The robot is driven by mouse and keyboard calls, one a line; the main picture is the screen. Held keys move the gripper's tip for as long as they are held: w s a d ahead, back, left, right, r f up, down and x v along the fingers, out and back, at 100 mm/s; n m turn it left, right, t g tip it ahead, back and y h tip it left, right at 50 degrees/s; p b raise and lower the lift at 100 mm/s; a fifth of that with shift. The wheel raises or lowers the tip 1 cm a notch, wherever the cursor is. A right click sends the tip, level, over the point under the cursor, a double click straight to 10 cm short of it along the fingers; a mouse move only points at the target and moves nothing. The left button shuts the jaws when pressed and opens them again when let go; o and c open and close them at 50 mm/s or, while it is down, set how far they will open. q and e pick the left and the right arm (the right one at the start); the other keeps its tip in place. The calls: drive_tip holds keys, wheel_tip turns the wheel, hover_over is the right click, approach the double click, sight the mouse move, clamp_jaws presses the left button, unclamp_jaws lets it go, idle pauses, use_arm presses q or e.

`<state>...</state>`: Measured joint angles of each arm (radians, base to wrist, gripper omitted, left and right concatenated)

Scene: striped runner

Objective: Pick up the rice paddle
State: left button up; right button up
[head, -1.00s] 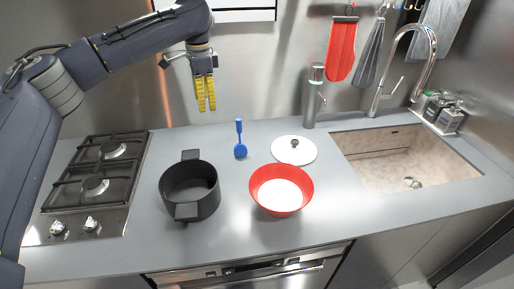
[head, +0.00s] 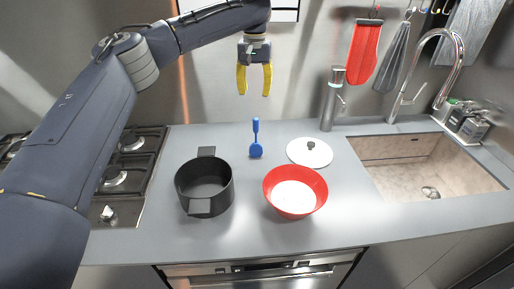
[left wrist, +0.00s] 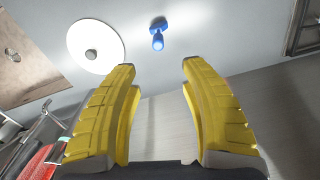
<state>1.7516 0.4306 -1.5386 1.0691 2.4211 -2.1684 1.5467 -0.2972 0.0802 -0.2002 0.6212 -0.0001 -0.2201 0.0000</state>
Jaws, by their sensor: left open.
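My left gripper (head: 255,92) has yellow fingers and is open and empty. It hangs in the air above the back of the counter, over the paddle's handle end and apart from it. In the left wrist view the open fingers (left wrist: 160,75) frame bare counter and wall. My right gripper is not in view.
A black pot (head: 204,187) stands left of the paddle, and a red bowl (head: 318,196) stands to its front right. A stove (head: 128,172) is at left, a sink (head: 425,175) at right.

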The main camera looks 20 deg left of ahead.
sight(255, 118)
use_arm(q)
wheel_tip(255, 118, down, 10)
drive_tip(key=shift+f, duration=0.25)
drive_tip(key=shift+s+d+f, duration=0.1)
drive_tip(key=shift+f, duration=1.25)
drive_tip(key=shift+s+d+f, duration=0.1)
drive_tip(key=shift+f, duration=1.2)
clamp_jaws()
